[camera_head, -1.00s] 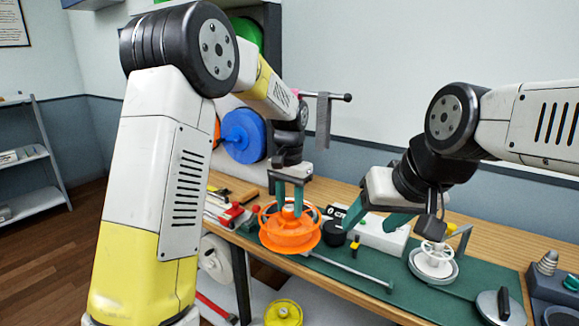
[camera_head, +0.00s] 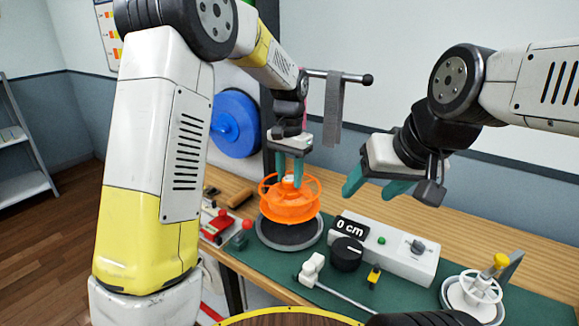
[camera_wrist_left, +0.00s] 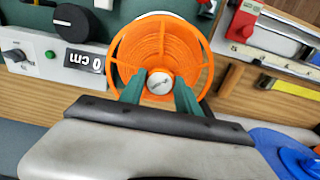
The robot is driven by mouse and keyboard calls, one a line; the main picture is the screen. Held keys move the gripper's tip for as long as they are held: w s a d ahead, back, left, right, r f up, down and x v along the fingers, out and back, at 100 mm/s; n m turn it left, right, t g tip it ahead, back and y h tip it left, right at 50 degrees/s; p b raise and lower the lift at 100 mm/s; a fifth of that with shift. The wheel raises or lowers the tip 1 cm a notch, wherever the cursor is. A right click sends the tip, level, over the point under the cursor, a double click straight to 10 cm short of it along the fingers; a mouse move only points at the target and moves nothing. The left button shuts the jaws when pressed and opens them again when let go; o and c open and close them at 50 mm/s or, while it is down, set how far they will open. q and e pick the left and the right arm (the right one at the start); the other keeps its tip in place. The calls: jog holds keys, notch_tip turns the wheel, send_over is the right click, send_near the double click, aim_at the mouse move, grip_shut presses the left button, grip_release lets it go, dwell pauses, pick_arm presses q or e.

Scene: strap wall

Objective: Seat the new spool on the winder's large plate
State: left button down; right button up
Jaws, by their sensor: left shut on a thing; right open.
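An orange spool (camera_head: 289,200) is held by my left gripper (camera_head: 290,178), which is shut on its hub from above. The spool looks upright and above a large dark round plate (camera_head: 289,236) on the bench; whether its underside touches the plate is hard to tell. In the left wrist view the spool (camera_wrist_left: 123,62) fills the upper middle, and my green fingers (camera_wrist_left: 159,88) close on its pale central hub. The spool hides most of the plate there. My right gripper (camera_head: 392,192) is open and empty above the control box.
A white control box (camera_head: 390,250) reading "0 cm" with a black knob (camera_head: 347,252) stands right of the plate. A small plate with a white spool (camera_head: 474,290) is at the far right. Red tools lie left. A blue spool (camera_head: 236,124) hangs on the wall.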

aim_at(289, 194)
pick_arm(q)
jog(key=shift+f, duration=3.1)
jog(key=shift+f, duration=0.4)
jog(key=c, duration=0.8)
grip_release()
jog(key=shift+r, duration=3.9)
